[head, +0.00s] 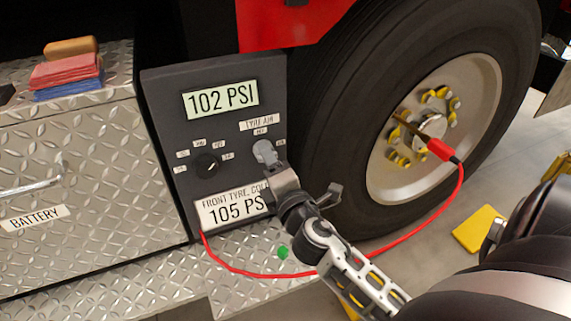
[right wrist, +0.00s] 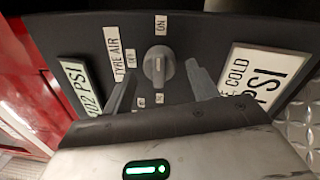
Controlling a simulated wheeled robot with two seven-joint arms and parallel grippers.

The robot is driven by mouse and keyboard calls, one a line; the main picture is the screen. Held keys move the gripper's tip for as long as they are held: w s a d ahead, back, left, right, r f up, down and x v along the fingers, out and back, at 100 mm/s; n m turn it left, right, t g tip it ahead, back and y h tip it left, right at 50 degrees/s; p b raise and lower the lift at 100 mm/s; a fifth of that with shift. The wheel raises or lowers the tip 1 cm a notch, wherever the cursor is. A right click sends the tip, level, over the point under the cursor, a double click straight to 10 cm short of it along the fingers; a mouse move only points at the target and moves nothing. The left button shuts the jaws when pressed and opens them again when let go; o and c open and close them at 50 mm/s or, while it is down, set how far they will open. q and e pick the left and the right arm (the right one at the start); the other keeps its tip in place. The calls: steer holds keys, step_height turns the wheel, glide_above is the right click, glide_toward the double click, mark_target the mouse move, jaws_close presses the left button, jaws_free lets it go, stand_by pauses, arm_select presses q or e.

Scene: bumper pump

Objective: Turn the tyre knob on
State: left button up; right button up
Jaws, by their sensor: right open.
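The grey tyre air knob (head: 264,152) sits on the right side of the dark panel (head: 165,130), under the "TYRE AIR" label. The right wrist view shows the knob (right wrist: 159,66) as a bar on a round base, with an "ON" label (right wrist: 161,25) and an "OFF" label (right wrist: 131,58) around it. I cannot tell which label it points to. My right gripper (head: 279,170) is close to the panel and partly covers the lower display. In the right wrist view my right gripper (right wrist: 161,74) is open, with one finger on each side of the knob, apart from it. My left gripper is not seen.
A second, black knob (head: 207,165) is left of the grey one. The upper display (head: 220,99) reads 102 PSI, the lower one (head: 215,212) 105 PSI. A red hose (head: 459,195) runs from the panel to the tyre (head: 330,130). A yellow block (head: 479,229) lies on the floor.

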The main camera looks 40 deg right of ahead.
arm_select(q)
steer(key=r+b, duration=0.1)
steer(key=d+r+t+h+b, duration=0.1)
steer(key=b, duration=0.1)
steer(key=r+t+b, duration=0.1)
steer(key=b, duration=0.1)
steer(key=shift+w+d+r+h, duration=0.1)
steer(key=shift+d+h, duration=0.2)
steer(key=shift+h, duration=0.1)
arm_select(e)
steer(key=r+v, duration=0.1)
steer(key=v, duration=1.4)
steer(key=shift+f, duration=0.45)
steer(key=shift+d, duration=0.1)
